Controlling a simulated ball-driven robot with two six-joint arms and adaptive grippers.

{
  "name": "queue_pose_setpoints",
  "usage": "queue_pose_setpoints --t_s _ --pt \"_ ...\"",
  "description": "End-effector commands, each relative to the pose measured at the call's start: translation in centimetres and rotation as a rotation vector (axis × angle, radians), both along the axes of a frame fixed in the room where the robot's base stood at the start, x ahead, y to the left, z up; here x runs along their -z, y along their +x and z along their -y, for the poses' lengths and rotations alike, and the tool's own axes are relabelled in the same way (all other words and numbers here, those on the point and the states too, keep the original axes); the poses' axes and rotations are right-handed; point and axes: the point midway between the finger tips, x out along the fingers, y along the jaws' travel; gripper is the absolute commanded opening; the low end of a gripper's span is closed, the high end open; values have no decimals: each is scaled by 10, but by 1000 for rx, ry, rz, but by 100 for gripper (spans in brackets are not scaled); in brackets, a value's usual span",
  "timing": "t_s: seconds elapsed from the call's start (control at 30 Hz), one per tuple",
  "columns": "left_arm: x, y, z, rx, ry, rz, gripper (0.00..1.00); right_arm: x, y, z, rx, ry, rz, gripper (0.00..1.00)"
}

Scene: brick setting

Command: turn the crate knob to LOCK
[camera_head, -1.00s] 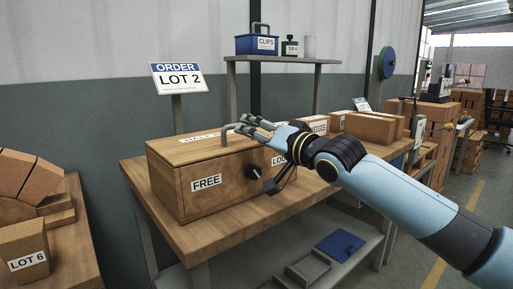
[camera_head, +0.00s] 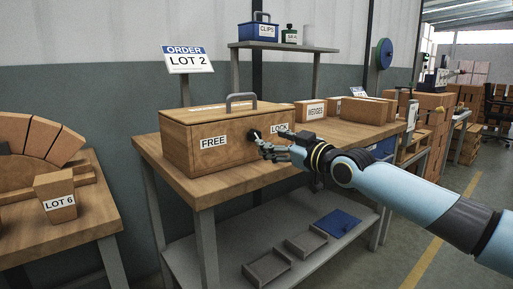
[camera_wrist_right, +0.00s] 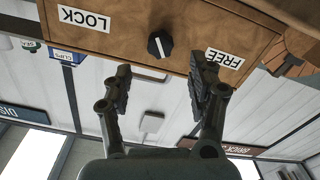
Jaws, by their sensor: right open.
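The wooden crate (camera_head: 175,150) stands on the workbench, with a FREE label (camera_head: 213,142) on the left of its front and a LOCK label (camera_head: 279,129) on the right. The dark knob (camera_head: 253,135) sits between the labels. In the upside-down right wrist view the knob (camera_wrist_right: 160,44) carries a white line, roughly upright and on neither label. My right gripper (camera_head: 264,146) is in front of the knob. Its two fingers (camera_wrist_right: 163,78) are spread and empty, with the knob beyond the gap and apart from them. My left gripper is out of view.
The crate has a grey top handle (camera_head: 241,97). A WEDGES box (camera_head: 312,110) and other boxes stand to its right on the bench. A shelf (camera_head: 285,46) holds a blue CLIPS box (camera_head: 258,32) behind. A LOT 6 block (camera_head: 57,194) is on the left table.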

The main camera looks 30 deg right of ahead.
Motion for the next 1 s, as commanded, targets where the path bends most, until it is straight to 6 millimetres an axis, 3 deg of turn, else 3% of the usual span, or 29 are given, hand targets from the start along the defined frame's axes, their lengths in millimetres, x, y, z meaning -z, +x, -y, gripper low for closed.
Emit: queue_pose_setpoints --t_s 0.03,0.1,0.33,0.5,0.77,1.0 --pt "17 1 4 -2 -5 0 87 9 12 -1 2 5 1 58" --pt "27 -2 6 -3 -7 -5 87 8 26 -2 -1 5 1 58" --pt "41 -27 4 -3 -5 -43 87 3 62 -5 1 5 0 58" --pt "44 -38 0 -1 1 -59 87 1 73 -6 -1 2 0 58" --pt "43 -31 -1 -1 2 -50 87 0 74 -6 -1 2 0 58" --pt "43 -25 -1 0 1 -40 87 0 74 -6 -1 2 0 28"
